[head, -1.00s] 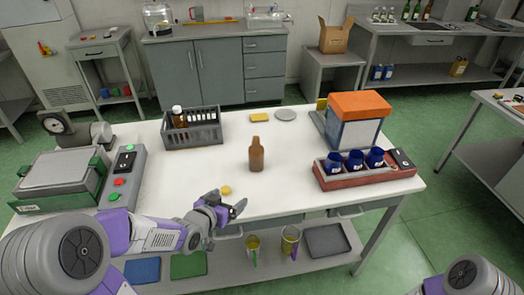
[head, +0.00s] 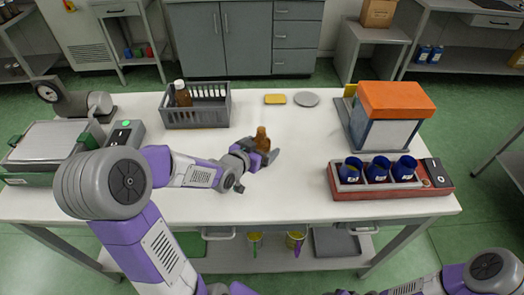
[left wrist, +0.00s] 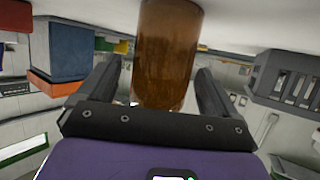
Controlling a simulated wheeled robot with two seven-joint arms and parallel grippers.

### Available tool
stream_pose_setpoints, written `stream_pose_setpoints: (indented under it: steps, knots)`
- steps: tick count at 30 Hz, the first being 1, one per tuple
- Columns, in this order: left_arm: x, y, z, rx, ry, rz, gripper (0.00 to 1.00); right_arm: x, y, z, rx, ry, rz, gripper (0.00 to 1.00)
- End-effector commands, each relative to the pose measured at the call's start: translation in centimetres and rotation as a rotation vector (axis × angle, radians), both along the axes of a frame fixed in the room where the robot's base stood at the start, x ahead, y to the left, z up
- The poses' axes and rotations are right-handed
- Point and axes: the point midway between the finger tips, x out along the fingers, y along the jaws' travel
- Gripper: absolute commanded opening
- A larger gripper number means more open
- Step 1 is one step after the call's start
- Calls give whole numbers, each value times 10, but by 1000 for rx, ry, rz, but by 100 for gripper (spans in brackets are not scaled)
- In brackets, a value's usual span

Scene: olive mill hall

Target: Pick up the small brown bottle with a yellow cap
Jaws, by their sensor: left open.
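A small brown bottle (head: 262,138) stands upright on the white table, just at my left gripper. Its top looks brown in the head view, with no yellow cap visible on it. My left gripper (head: 262,170) is open, low over the table, with one finger partly in front of the bottle. In the left wrist view the bottle (left wrist: 165,55) stands between the two spread fingers (left wrist: 163,95), with a gap on each side; its top is out of that view. Of my right arm, only part shows at the bottom right edge; its gripper is not clear.
A grey basket (head: 196,123) holding another brown bottle with a white cap (head: 182,95) stands behind left. An orange-topped box (head: 395,100) and a red rack (head: 390,192) with blue cups stand at right. A yellow item (head: 275,99) and grey disc (head: 306,99) lie at the back.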

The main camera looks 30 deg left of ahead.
Motion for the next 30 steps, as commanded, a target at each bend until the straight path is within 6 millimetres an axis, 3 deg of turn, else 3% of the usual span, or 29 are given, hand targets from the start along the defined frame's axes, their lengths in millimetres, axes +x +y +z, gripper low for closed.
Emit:
stream_pose_setpoints:
  steps: [5,13,27,30]
  knots:
    - [19,-1,-9,0,-1,-1,92,0,0,-8,0,-1,0,59]
    - [21,-1,-9,1,0,0,92,0,0,-7,0,-1,0,59]
    - [21,-1,-9,0,0,1,20,0,0,-7,0,-1,0,59]
    - [22,-1,-8,1,-4,1,13,0,0,-7,0,-1,0,59]
